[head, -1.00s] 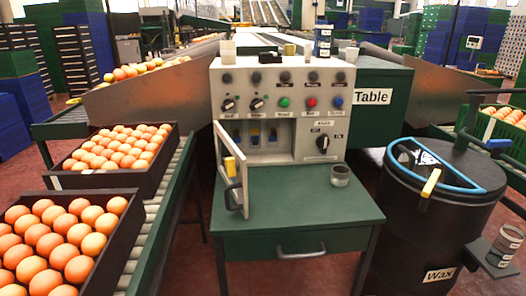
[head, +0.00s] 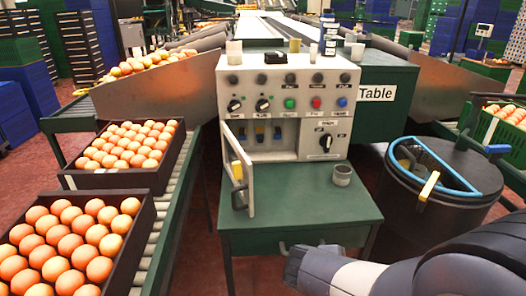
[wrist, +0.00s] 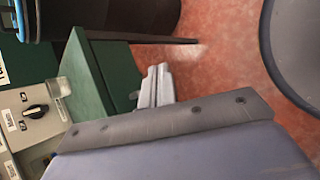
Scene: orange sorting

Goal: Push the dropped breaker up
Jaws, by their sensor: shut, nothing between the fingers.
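The grey control panel (head: 290,84) stands at the back of the green table. Its small white door (head: 238,171) is swung open at the left. Several breakers with dark blue and yellow parts sit in the opening; the middle one (head: 260,134) and right one (head: 278,133) show there. They are too small to tell which one is down. My gripper (wrist: 154,84) is shut and empty in the wrist view, beside the green table and above the red floor. In the head view my arm comes in from the lower right, in front of the table and well below the breakers.
A grey cup (head: 342,175) stands on the green table (head: 295,203), right of the door. A black rotary knob (head: 326,141) is right of the breakers. A black wax barrel (head: 435,205) stands at right. Crates of oranges (head: 112,180) line the left conveyor.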

